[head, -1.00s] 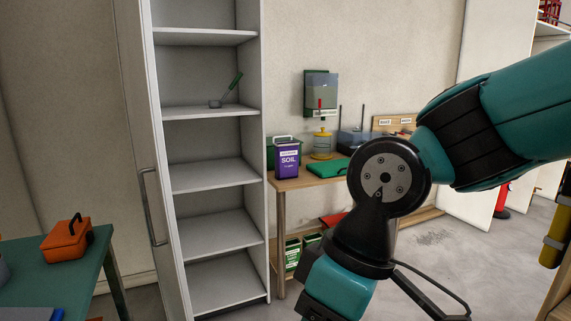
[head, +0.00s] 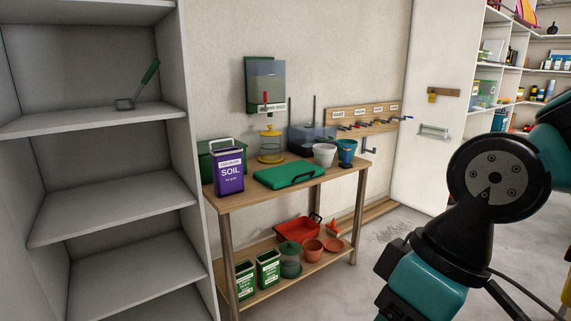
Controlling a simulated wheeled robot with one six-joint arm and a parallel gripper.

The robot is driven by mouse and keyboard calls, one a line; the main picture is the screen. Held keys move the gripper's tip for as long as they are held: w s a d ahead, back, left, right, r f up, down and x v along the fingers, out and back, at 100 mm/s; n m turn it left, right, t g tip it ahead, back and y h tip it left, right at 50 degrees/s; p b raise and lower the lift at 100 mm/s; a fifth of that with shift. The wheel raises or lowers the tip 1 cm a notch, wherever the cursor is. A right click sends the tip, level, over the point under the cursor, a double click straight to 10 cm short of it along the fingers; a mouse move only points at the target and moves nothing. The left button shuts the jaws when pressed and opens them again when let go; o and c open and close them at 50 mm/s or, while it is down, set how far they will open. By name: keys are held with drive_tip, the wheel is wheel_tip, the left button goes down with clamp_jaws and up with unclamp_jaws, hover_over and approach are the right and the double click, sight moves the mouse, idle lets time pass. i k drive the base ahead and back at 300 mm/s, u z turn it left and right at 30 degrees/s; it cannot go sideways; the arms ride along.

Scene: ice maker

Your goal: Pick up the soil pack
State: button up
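In the head view my teal and black arm fills the right side. My gripper is outside the frame, so its state does not show. Nothing of the arm touches the soil pack.
A green case (head: 290,174) lies right of the pack, with a yellow-topped jar (head: 270,145) behind. White shelving (head: 110,215) stands close on the left. Pots and green-and-white packs (head: 268,268) fill the lower shelf. Floor right of the bench is open.

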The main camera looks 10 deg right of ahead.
sight(227, 162)
drive_tip(key=z, duration=0.4)
drive_tip(key=i, duration=1.95)
drive_tip(key=u, duration=1.05)
drive_tip(key=i, duration=1.15)
drive_tip(key=u, duration=0.25)
